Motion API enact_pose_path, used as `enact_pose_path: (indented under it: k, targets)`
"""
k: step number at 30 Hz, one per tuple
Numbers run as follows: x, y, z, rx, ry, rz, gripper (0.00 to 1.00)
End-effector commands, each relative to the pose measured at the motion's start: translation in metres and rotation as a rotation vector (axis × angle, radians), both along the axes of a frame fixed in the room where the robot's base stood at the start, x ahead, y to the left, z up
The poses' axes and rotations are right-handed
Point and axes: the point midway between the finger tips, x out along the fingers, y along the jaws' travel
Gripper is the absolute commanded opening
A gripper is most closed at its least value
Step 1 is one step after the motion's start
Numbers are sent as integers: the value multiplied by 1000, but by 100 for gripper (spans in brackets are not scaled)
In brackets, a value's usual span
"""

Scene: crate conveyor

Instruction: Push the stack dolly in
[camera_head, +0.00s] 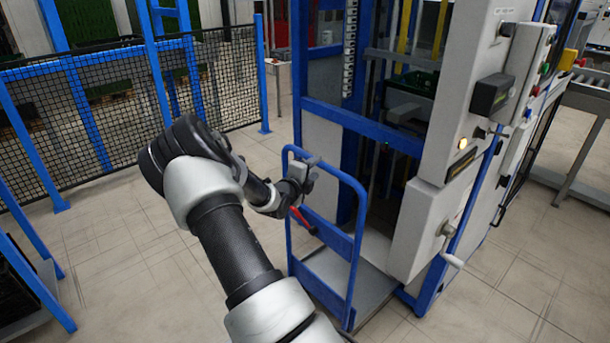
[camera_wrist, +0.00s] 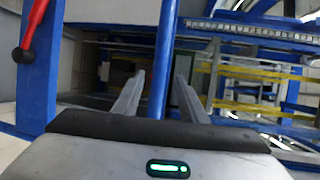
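The stack dolly has a blue tubular push frame (camera_head: 355,258) and a flat grey platform (camera_head: 378,283). It stands partly in the opening of the tall blue and white machine (camera_head: 445,130). My gripper (camera_head: 308,170) is at the top bar of the push frame. In the wrist view a blue bar (camera_wrist: 163,50) runs between the two fingers of my gripper (camera_wrist: 160,75), with gaps showing on both sides, so the fingers look open. Whether they touch the bar is unclear. A red lever (camera_head: 300,217) shows just below the gripper, and in the wrist view (camera_wrist: 33,32) at the upper left.
A blue-framed mesh fence (camera_head: 120,95) stands behind on the left. A roller conveyor (camera_head: 592,90) is at right.

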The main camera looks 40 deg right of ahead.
Motion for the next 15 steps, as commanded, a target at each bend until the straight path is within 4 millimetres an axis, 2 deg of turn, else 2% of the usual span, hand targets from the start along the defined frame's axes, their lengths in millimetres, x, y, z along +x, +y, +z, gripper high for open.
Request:
enact_pose_path:
  k: [1,6,9,15]
  targets:
    - [-5,13,4,1,1,2,39]
    - [-19,42,10,-1,1,2,39]
    - [-25,54,12,0,0,1,39]
    - [-30,64,14,-1,0,0,39]
